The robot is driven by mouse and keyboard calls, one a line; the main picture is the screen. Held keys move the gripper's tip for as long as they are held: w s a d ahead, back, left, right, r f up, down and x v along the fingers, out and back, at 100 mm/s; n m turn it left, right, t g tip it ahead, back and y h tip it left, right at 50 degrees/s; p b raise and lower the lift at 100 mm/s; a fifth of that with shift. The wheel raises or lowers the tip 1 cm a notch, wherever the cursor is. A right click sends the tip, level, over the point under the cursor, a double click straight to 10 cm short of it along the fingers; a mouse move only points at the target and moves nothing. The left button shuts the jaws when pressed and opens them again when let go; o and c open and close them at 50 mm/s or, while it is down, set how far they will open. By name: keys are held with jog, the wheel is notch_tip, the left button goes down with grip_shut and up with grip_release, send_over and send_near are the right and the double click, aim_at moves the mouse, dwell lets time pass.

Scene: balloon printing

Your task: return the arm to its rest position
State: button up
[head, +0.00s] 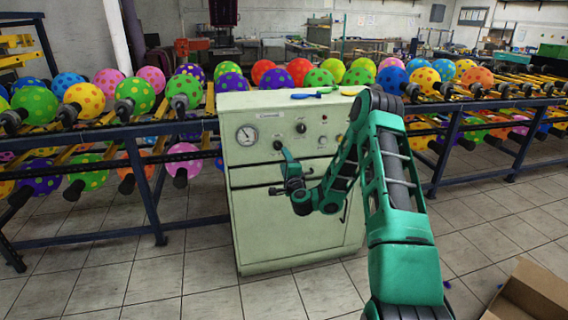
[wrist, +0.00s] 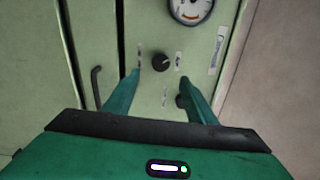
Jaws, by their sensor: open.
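My arm reaches from the lower right of the head view toward the front of a pale green control cabinet (head: 295,215). My gripper (wrist: 159,76) is open and empty in front of the panel. In the wrist view its two teal fingers are spread, and a black knob (wrist: 160,62) shows between and just beyond the tips. I cannot tell whether a finger touches the panel. The knob also shows in the head view (head: 278,145) beside a fingertip. A second knob (wrist: 181,101) is partly hidden by the right finger in the wrist view.
A round gauge (head: 247,135) and another knob (head: 301,128) are on the panel. Blue and green tools (head: 306,95) lie on the cabinet top. Racks (head: 110,130) of dotted balloons flank the cabinet. A cardboard box (head: 535,290) stands lower right. Tiled floor is clear at left.

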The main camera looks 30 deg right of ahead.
jog(key=shift+a, duration=0.1)
jog(key=s+a+r+n+g+y, duration=0.2)
jog(key=s+a+r+n+y, duration=0.15)
jog(key=a+n, duration=0.35)
jog(key=s+a+r+n+g+y, duration=0.2)
jog(key=s+a+n+g+y, duration=0.1)
jog(key=a+n+y, duration=0.3)
jog(key=s+d+r+n+g+h, duration=0.1)
jog(key=s+g, duration=0.5)
jog(key=s, duration=1.8)
jog(key=s+d+r+n+g+h, duration=0.1)
jog(key=s+d+r+g+h, duration=0.2)
jog(key=s, duration=2.2)
jog(key=d+r+g, duration=0.1)
jog(key=g, duration=0.2)
jog(key=shift+s+n+g, duration=0.25)
jog(key=shift+n+g, duration=0.05)
jog(key=shift+g, duration=0.1)
jog(key=shift+r, duration=0.1)
